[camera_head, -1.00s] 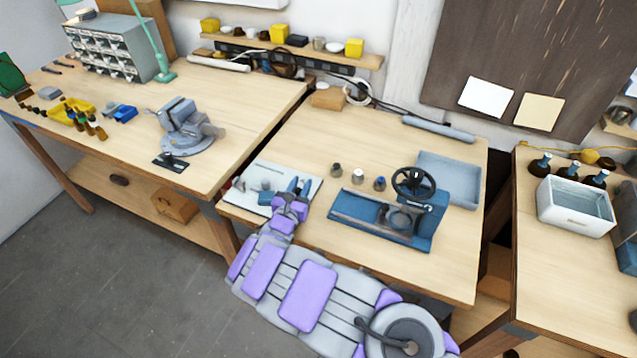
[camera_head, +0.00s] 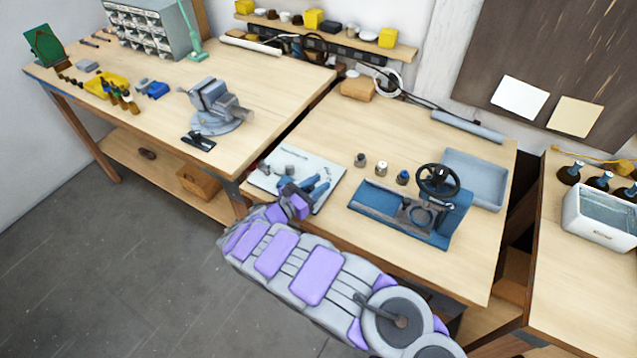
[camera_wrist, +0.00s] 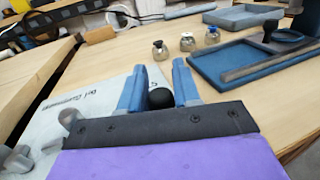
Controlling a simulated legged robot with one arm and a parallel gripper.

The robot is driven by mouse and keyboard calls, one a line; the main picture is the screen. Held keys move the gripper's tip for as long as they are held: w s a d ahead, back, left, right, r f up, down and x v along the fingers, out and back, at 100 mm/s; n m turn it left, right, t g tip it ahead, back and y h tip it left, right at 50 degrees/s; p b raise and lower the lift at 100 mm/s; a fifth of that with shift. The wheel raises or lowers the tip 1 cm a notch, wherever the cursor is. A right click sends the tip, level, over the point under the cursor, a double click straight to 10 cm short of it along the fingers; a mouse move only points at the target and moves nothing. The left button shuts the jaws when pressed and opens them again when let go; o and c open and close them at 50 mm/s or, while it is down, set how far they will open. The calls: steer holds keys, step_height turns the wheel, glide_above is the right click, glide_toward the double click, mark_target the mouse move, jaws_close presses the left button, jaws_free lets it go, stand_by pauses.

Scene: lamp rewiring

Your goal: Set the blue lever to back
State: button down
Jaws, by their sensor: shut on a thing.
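A pale panel (camera_head: 335,168) lies on the middle bench, with small grey levers (camera_head: 264,167) at its left. In the wrist view the panel (camera_wrist: 62,101) carries lettering, and a grey lever (camera_wrist: 70,120) stands at the left. My gripper (camera_head: 318,184) is low over the panel's right part. In the wrist view its two blue fingers (camera_wrist: 158,82) stand on either side of a lever's round black knob (camera_wrist: 160,98) and are shut on it. The lever's stem below the knob is hidden, so its colour and tilt cannot be told.
Several small jars (camera_head: 382,167) stand just right of the panel. Beyond them are a blue machine with a black handwheel (camera_head: 438,181) and a grey-blue tray (camera_head: 487,168). A vise (camera_head: 215,105) is on the left bench. A gap separates the benches.

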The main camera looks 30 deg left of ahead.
steer(key=shift+a+r, duration=0.1)
steer(key=c, duration=0.9)
jaws_free()
steer(key=shift+a, duration=0.1)
steer(key=p+v, duration=0.2)
steer(key=v, duration=1.5)
steer(key=shift+s+a, duration=0.1)
steer(key=shift+s, duration=0.1)
steer(key=shift+w, duration=0.1)
